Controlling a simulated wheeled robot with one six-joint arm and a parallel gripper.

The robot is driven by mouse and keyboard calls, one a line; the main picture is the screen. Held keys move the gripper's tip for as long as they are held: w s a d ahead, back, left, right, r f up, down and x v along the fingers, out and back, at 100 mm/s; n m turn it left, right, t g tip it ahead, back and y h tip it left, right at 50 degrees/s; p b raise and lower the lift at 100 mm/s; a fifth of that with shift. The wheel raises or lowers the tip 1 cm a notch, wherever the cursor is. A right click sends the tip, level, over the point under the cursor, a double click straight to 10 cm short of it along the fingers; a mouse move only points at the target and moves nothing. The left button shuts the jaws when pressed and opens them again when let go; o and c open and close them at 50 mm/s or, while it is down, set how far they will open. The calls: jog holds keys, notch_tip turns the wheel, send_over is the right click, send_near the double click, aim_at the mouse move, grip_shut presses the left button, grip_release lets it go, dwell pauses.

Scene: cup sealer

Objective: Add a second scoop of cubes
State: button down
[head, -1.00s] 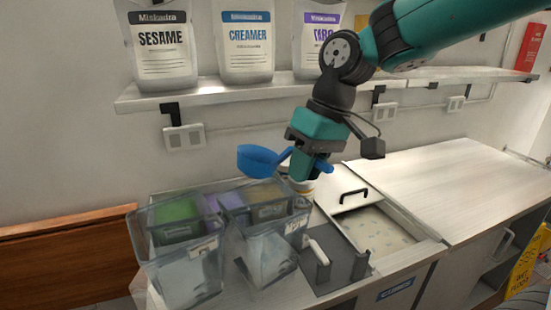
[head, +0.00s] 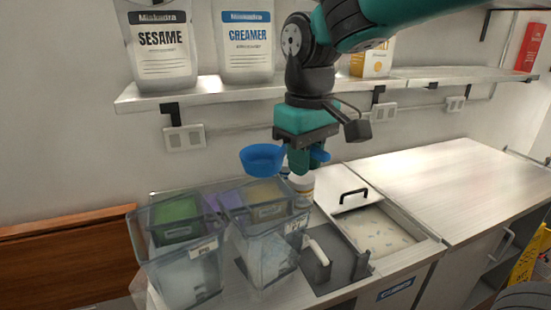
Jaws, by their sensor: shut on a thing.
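A blue scoop (head: 262,158) is held level in the air by its handle. My gripper (head: 303,160) is shut on the handle, which pokes out on its right side. Whether anything lies in the scoop bowl cannot be told. Clear bins stand below: a green-filled one (head: 176,222) at the left and a yellow-filled one (head: 267,205) under the scoop, with a purple one (head: 225,198) partly hidden between them. A white container (head: 302,188) stands just below my gripper, its top partly hidden. An open counter well (head: 375,230) at the right holds pale pieces.
A grey plate (head: 340,265) with a white-handled tool (head: 318,250) lies in front of the well. A shelf (head: 240,90) with bags stands above at the back. The right counter (head: 430,180) is clear.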

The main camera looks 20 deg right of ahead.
aim_at(326, 153)
jog(key=s+r, duration=0.1)
jog(key=s+d+r+p, duration=0.1)
jog(key=s, duration=0.2)
jog(key=shift+d+r+p, duration=0.2)
jog(key=shift+r+p, duration=0.1)
jog(key=shift+r, duration=0.1)
jog(key=shift+s+d+r, duration=0.15)
jog(key=shift+s, duration=0.2)
